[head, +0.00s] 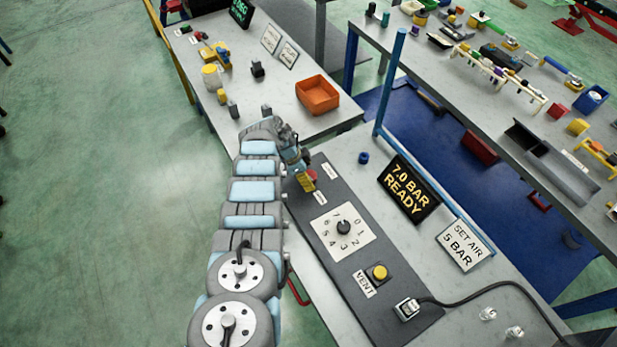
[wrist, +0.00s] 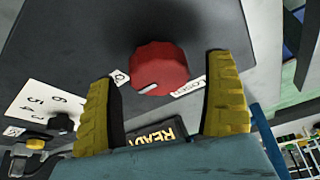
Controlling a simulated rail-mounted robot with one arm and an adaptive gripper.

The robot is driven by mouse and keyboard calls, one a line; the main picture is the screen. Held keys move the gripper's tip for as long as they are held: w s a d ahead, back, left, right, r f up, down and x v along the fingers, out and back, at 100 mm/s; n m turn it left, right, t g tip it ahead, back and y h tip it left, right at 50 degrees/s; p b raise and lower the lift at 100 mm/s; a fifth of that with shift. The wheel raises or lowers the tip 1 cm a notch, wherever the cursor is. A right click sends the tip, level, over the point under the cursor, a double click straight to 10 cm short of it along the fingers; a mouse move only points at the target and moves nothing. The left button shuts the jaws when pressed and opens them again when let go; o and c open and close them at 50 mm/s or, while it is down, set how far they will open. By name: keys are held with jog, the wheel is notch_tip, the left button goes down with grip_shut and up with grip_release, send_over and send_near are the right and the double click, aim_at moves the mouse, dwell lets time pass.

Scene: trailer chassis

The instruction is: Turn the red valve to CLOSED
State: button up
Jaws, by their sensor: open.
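The red valve (wrist: 160,70) is a round red knob with a white mark on its lower left edge, in the wrist view. It stands on a dark panel (wrist: 85,40) between two white labels; their words are too small to read surely. My gripper (wrist: 165,95) is open, its two yellow fingers on either side of the valve and apart from it. In the head view my gripper (head: 306,182) is at the far end of the dark panel, and only a bit of red shows beside it, with the valve mostly hidden.
Along the panel are a numbered dial (head: 343,228), a yellow VENT button (head: 379,272) and a cabled plug (head: 407,308). A sign reading 7.0 BAR READY (head: 408,190) and a SET AIR 5 BAR card (head: 466,246) stand to the right. An orange bin (head: 318,95) sits on the bench beyond.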

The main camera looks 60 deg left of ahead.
jog(key=shift+w+f, duration=0.15)
jog(key=shift+f, duration=0.1)
jog(key=shift+c, duration=0.3)
jog(key=c, duration=1.2)
jog(key=shift+o, duration=0.2)
jog(key=shift+d+f, duration=0.1)
jog(key=shift+f, duration=0.05)
